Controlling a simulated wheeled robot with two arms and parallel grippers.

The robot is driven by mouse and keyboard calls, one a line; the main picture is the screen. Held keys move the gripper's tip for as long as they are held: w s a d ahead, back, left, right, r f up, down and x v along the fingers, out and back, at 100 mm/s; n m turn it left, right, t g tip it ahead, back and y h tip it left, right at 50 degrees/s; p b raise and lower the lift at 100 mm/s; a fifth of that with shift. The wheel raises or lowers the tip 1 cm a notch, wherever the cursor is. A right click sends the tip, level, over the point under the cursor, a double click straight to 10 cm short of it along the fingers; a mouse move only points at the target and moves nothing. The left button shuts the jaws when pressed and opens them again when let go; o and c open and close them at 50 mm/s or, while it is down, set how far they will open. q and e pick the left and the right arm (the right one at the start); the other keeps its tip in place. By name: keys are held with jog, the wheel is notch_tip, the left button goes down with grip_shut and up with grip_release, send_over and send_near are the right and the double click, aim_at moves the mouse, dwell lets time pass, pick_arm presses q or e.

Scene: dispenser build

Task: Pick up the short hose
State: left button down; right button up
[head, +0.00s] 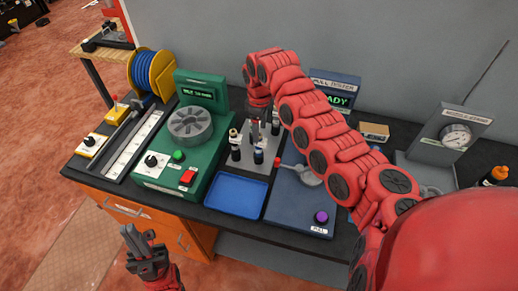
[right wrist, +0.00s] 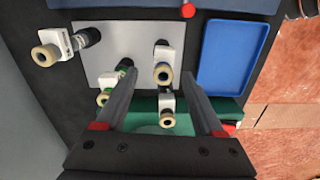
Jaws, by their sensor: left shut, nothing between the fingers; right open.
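I cannot make out a separate short hose in either view. Blue hose (head: 153,72) is wound on a yellow reel (head: 139,75) at the back left of the bench. My right gripper (head: 260,108) is open above a grey plate (head: 256,165) holding several upright fittings. In the right wrist view, the open fingers (right wrist: 160,75) straddle the area of a white fitting with a tan ring (right wrist: 162,73); I cannot tell the height gap. My left gripper (head: 130,232) is shut and empty, low in front of the bench at left.
A green machine (head: 200,150) with a round disc stands left of the plate. A blue tray (head: 236,195) lies in front of the plate. A dark blue tester (head: 298,205) with a purple button is to its right. A white ruler strip (head: 131,146) lies left. A grey wall stands behind.

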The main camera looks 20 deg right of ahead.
aim_at(260, 149)
jog(key=shift+f, duration=0.55)
jog(key=shift+f+p, duration=0.3)
jog(key=shift+p, duration=0.25)
jog(key=f+p, duration=0.1)
jog(key=f, duration=0.2)
jog(key=f+p, duration=0.1)
jog(key=shift+s+a+f+p, duration=0.2)
jog(key=shift+s+p, duration=0.1)
jog(key=shift+p, duration=0.05)
jog(key=shift+f, duration=0.15)
jog(key=shift+w, duration=0.15)
jog(key=shift+c, duration=0.7)
grip_shut()
